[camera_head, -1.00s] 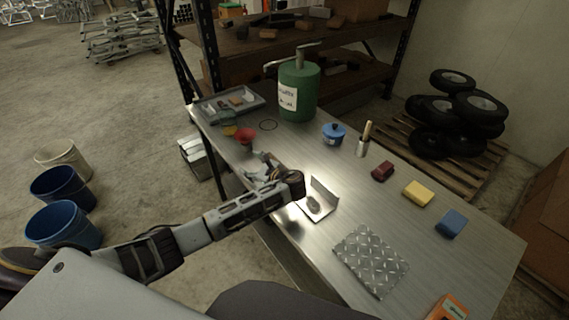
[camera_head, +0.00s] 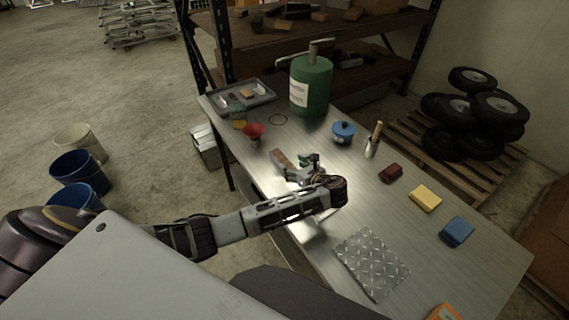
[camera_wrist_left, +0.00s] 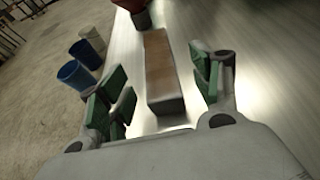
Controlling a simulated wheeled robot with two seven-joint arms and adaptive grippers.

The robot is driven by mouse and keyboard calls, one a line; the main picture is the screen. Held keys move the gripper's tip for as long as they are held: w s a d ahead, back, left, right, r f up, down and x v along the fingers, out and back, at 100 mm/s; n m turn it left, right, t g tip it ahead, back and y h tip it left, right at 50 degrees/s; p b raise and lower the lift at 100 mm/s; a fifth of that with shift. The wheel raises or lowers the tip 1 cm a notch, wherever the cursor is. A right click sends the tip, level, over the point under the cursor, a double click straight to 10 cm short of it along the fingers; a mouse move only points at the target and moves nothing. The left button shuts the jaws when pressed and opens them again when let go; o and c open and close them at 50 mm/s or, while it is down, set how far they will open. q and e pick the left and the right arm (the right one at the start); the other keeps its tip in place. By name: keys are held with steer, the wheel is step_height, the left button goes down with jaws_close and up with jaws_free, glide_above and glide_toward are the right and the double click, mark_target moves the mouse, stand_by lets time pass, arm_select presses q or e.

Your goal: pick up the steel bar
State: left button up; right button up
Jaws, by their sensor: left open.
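The steel bar (camera_head: 281,158) lies on the metal table, partly hidden by my left gripper in the head view. In the left wrist view the bar (camera_wrist_left: 161,72) is a long block with a brownish top and a grey near end. My left gripper (camera_head: 297,167) is open and just above the table at the bar's near end. In the left wrist view its green-padded fingers stand either side of the bar, with gaps on both sides. My right gripper is not in view.
A red funnel (camera_head: 254,131) stands beyond the bar. A green canister (camera_head: 310,86), a grey tray (camera_head: 262,97) and a blue pot (camera_head: 343,132) are farther back. A diamond-plate sheet (camera_head: 371,262) lies nearer. Yellow (camera_head: 425,198) and blue blocks (camera_head: 457,231) are at right.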

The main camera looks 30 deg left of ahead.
mark_target(284, 160)
arm_select(q)
steer(key=shift+x, duration=1.2)
steer(key=shift+a, duration=0.1)
steer(key=shift+p+x, duration=0.6)
steer(key=shift+x, duration=1.9)
steer(key=shift+s, duration=0.1)
jaws_close()
steer(key=shift+r, duration=0.15)
